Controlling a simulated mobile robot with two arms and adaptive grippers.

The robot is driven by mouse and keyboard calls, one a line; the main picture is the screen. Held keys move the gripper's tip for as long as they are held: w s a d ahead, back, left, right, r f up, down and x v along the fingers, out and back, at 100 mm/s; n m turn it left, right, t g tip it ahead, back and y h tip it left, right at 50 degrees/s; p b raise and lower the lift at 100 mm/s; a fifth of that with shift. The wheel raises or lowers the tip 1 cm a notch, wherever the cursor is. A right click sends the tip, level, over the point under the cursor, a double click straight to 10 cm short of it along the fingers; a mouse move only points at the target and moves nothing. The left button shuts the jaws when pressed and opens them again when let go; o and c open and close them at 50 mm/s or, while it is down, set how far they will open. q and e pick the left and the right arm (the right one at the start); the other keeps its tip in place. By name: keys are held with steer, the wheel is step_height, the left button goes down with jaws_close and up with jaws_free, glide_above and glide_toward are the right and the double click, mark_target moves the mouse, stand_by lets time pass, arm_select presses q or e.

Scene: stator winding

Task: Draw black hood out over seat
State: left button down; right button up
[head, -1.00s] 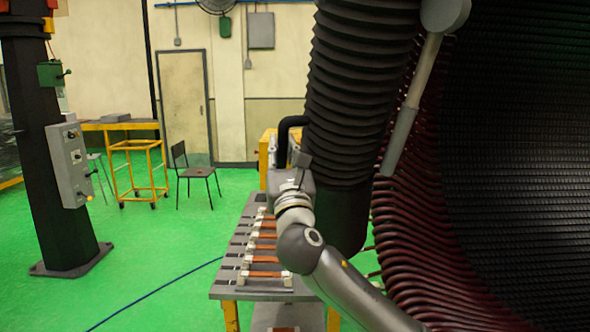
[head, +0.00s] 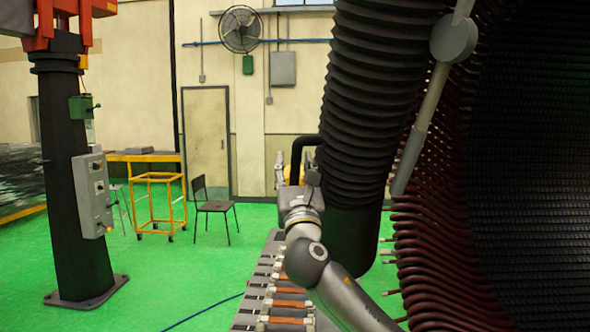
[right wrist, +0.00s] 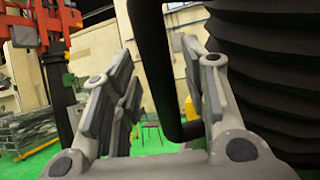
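The black hood (head: 352,225) is the smooth lower end of a wide ribbed black hose (head: 368,90) hanging upright in the middle of the head view. A black loop handle (head: 296,152) sticks out from its left side. The handle shows large in the right wrist view (right wrist: 153,60), between the two fingers of my right gripper (right wrist: 160,95). These fingers are spread, with gaps beside the bar. In the head view my right gripper (head: 290,178) is at the handle, partly hidden by its own wrist. A dark chair (head: 213,206) stands on the floor behind. My left gripper is not in view.
A bench (head: 248,312) with copper-coloured bars lies below my right arm. The stator bore (head: 535,170) with dark red winding ends (head: 425,245) fills the right side. A yellow trolley (head: 158,205) and a dark column (head: 75,210) stand left. Green floor between is open.

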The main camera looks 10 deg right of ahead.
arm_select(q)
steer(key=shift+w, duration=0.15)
arm_select(e)
steer(key=shift+s+f, duration=0.1)
steer(key=shift+s, duration=0.05)
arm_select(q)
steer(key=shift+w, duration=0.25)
arm_select(e)
steer(key=d+v, duration=0.1)
steer(key=v, duration=1)
steer(key=shift+s+a+f, duration=0.2)
steer(key=shift+s+a, duration=0.1)
steer(key=shift+a, duration=0.15)
